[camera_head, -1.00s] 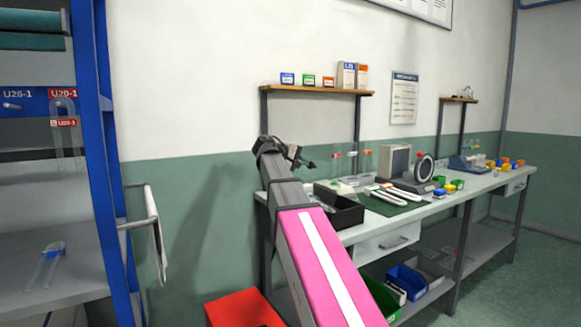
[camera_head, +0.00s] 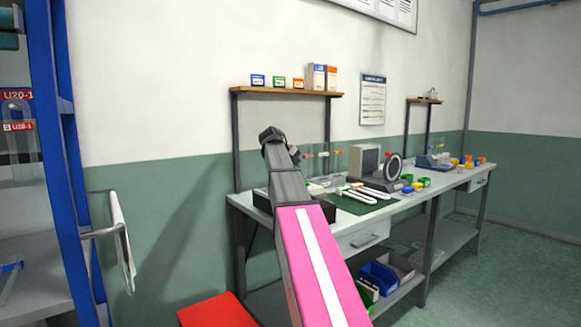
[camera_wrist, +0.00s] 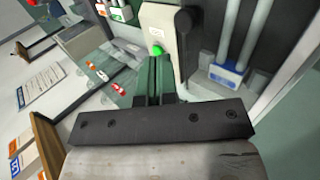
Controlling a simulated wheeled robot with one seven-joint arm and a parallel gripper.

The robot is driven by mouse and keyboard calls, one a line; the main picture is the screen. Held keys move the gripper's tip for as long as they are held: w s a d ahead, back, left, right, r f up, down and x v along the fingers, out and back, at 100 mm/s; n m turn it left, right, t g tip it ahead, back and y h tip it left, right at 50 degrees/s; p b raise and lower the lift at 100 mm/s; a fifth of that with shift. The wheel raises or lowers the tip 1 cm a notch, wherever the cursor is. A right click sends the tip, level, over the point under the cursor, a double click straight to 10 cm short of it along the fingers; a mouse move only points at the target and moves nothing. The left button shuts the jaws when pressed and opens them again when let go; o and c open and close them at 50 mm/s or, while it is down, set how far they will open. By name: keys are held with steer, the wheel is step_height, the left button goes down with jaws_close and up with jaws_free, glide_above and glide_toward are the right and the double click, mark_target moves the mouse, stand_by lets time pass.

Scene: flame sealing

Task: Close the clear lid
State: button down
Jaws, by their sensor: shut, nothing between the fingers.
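My gripper (camera_wrist: 156,72) is shut and empty in the wrist view. Its tips are close to a pale box-shaped device (camera_wrist: 160,22) with a green spot (camera_wrist: 157,49) on it; I cannot tell whether they touch. Clear upright pieces with red, orange and white labels (camera_wrist: 103,76) show left of the fingers. I cannot make out the clear lid for certain. In the head view my arm rises over the left end of the workbench (camera_head: 350,226), and my gripper is hidden behind it.
A grey boxy device (camera_head: 364,163) and a round-faced device (camera_head: 394,167) stand on the bench, with small coloured bins (camera_head: 418,184) to their right. A wooden shelf (camera_head: 287,92) is above. A red box (camera_head: 218,312) is on the floor. A blue rack (camera_head: 62,140) stands left.

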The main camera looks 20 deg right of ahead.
steer(key=shift+g+y, duration=0.3)
steer(key=shift+y, duration=0.5)
steer(key=x, duration=0.5)
steer(key=shift+w+d, duration=0.2)
steer(key=shift+d, duration=0.2)
steer(key=shift+x, duration=1.45)
steer(key=shift+a+f, duration=0.15)
steer(key=shift+f, duration=0.05)
